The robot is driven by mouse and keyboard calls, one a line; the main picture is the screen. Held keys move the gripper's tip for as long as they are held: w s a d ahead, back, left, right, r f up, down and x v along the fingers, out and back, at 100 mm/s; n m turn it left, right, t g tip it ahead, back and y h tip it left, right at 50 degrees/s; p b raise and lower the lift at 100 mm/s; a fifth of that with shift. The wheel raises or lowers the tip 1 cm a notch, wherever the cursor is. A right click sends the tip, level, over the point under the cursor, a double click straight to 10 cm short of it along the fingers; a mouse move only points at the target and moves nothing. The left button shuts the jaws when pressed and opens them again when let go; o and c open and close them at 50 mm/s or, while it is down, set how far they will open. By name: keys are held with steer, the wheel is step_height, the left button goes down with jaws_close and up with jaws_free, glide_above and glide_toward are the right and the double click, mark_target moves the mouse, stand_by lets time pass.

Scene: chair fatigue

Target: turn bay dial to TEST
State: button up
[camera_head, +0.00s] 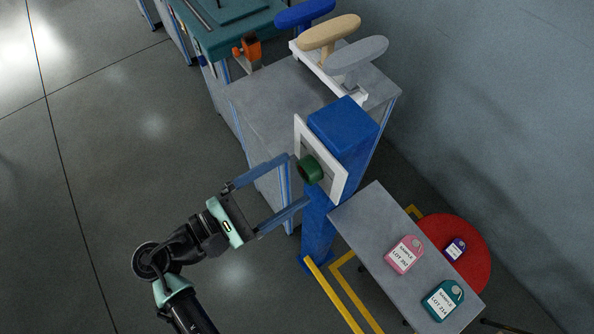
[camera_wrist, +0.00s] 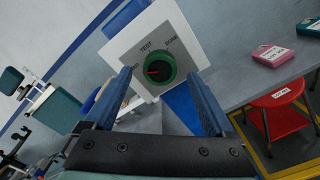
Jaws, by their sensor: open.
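The bay dial is a green round knob (camera_head: 310,169) on a white panel (camera_head: 334,178) fixed to a blue post (camera_head: 343,127). In the wrist view the knob (camera_wrist: 160,69) has a red pointer mark directed left. TEST is printed at the top of its grey face and DONE at upper right. A left label is partly hidden by a finger. My gripper (camera_head: 297,180) is open and empty, its two blue fingers reaching toward the panel. In the wrist view the knob shows between and beyond the fingertips (camera_wrist: 159,76); whether they touch anything is unclear.
A grey table (camera_head: 365,222) with pink (camera_head: 404,255) and teal (camera_head: 442,300) sample tags stands right of the post. A red round stool (camera_head: 470,245) and yellow rails (camera_head: 333,296) are nearby. A grey cabinet (camera_head: 270,97) stands behind. Floor at left is clear.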

mark_target(309, 170)
steer(key=shift+x, duration=1.3)
steer(key=c, duration=1.4)
